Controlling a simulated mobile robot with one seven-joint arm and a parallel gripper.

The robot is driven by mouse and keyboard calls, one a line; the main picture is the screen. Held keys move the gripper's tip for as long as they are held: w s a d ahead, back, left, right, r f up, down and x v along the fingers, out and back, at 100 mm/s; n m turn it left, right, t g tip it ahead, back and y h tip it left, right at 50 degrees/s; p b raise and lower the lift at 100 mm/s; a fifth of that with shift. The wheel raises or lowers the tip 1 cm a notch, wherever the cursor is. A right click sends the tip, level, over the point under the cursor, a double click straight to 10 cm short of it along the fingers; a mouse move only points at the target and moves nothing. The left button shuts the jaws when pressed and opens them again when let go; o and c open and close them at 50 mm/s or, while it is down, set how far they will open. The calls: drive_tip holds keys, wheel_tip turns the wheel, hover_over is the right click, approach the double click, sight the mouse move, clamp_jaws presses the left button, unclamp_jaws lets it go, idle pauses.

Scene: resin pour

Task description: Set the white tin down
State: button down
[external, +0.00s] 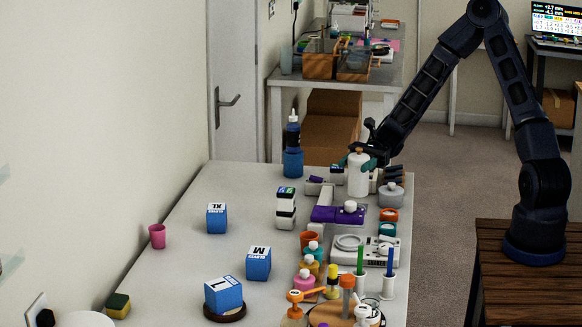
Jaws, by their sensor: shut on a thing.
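The white tin (358,176) is a pale, upright cylinder with a narrower top, towards the far end of the light table. My gripper (368,157) is shut on its upper part, coming in from the right. The tin stands upright in the grip, above or among small items. Its base is close to the purple piece (338,214) in the picture, and I cannot tell whether it touches anything below. My fingers are dark and partly hidden by the tin.
A scale (378,252) and several small pots crowd the near right. Blue boxes (217,218) stand at left; the table (185,262) is clear between them.

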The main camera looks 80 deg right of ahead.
sight(354, 183)
drive_tip(key=shift+f, duration=2.75)
drive_tip(key=c, duration=0.6)
unclamp_jaws()
drive_tip(key=shift+f, duration=0.1)
drive_tip(key=shift+s+d, duration=0.1)
drive_tip(key=shift+d, duration=0.2)
drive_tip(key=v, duration=1.1)
drive_tip(key=shift+d, duration=0.25)
drive_tip(key=shift+a+r, duration=0.1)
drive_tip(key=shift+r, duration=0.1)
